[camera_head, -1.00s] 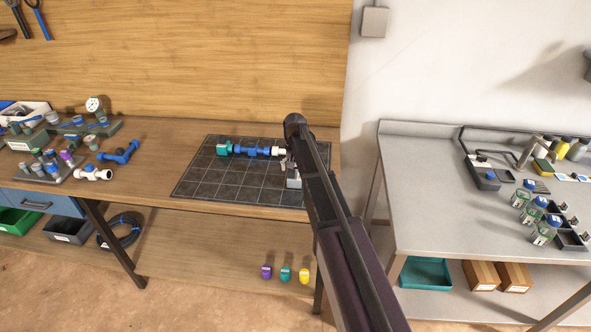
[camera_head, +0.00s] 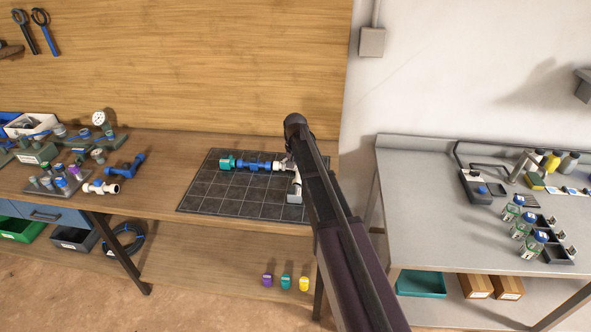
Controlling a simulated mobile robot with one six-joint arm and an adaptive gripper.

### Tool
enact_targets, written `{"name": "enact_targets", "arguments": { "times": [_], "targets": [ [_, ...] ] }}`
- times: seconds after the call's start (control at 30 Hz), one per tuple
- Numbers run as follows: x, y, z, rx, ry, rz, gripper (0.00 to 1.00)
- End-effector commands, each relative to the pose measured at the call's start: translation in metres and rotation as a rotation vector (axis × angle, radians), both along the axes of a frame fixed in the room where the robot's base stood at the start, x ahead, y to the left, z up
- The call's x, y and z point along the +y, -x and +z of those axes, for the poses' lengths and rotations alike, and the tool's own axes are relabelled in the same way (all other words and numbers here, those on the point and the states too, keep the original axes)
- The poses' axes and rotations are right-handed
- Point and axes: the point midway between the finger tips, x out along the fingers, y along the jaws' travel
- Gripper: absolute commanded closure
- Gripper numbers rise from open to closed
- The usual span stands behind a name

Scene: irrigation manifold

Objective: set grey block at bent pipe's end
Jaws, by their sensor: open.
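On the dark gridded mat (camera_head: 225,195) lies a line of fittings: a teal end piece (camera_head: 227,162), a blue valve piece (camera_head: 257,165) and a white fitting (camera_head: 277,167). At its right, a white bent pipe (camera_head: 297,184) runs toward the front of the mat. The grey block (camera_head: 294,198) sits at the pipe's front end; I cannot tell whether they touch. My gripper (camera_head: 287,162) is open, small and mostly hidden behind my arm, near the bend at the white fitting. The block stands clear of it.
Several blue and white fittings (camera_head: 124,166) crowd the bench's left side. Bare wood lies left of the mat. A grey metal table (camera_head: 420,200) with bottles and trays stands at right, across a gap. Three coloured caps (camera_head: 286,282) sit on the lower shelf.

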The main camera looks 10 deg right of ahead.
Motion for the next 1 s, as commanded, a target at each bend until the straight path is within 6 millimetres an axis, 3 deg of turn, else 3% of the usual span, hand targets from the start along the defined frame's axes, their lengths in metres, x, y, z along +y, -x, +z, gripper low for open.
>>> {"name": "enact_targets", "arguments": {
  "times": [0.17,0.83,1.0],
  "targets": [
    [0.0,0.0,0.008,0.0,0.0,0.0,0.0],
    [0.0,0.0,0.008,0.0,0.0,-0.001,0.0],
    [-0.001,0.011,0.008,0.0,0.0,0.009,0.0]
  ]
}}
